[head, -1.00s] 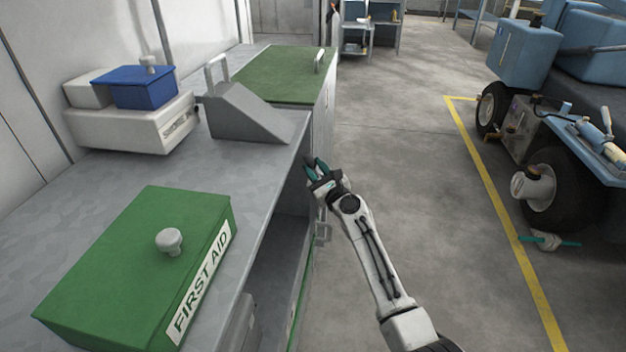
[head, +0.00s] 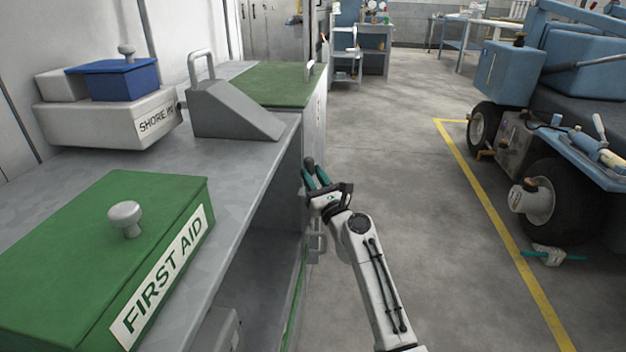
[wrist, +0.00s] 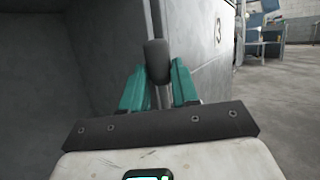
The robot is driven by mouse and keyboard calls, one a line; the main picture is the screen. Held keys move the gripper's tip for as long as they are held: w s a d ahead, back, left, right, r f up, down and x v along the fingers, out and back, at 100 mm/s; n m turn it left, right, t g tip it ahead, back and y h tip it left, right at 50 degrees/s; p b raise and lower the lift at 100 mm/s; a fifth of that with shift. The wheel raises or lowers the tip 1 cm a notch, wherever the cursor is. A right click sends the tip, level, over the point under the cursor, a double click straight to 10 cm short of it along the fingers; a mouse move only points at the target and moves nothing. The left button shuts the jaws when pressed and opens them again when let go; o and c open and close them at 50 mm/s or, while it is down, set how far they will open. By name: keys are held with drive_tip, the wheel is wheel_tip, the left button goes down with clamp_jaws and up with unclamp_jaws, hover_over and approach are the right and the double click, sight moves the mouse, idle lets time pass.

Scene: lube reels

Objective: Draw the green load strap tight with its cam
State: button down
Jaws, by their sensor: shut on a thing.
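My gripper (head: 317,180) has its teal fingers closed around a dark rounded grip on a thin grey stem, the cam lever (head: 309,163) by its look. It stands by the end of the grey counter. In the wrist view the lever (wrist: 157,62) rises upright between the two teal fingers of my gripper (wrist: 159,84). What its lower end is fixed to is hidden. A narrow green strip (head: 294,308), possibly the green load strap, runs down the cabinet front below the counter. I cannot tell whether it is slack or tight.
A green first aid box (head: 110,235) and a grey wedge-shaped block (head: 228,110) with a handle stand on the grey counter (head: 240,185). A grey bracket (head: 316,242) juts from the cabinet below my gripper. Open floor (head: 430,210) lies right, up to a blue wheeled vehicle (head: 540,150).

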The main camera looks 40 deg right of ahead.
drive_tip(key=shift+f, duration=0.1)
drive_tip(key=c, duration=0.8)
unclamp_jaws()
drive_tip(key=shift+c, duration=0.2)
drive_tip(key=shift+s, duration=0.1)
drive_tip(key=v, duration=1)
drive_tip(key=shift+s+a, duration=0.15)
drive_tip(key=shift+s, duration=0.15)
drive_tip(key=shift+f, duration=0.15)
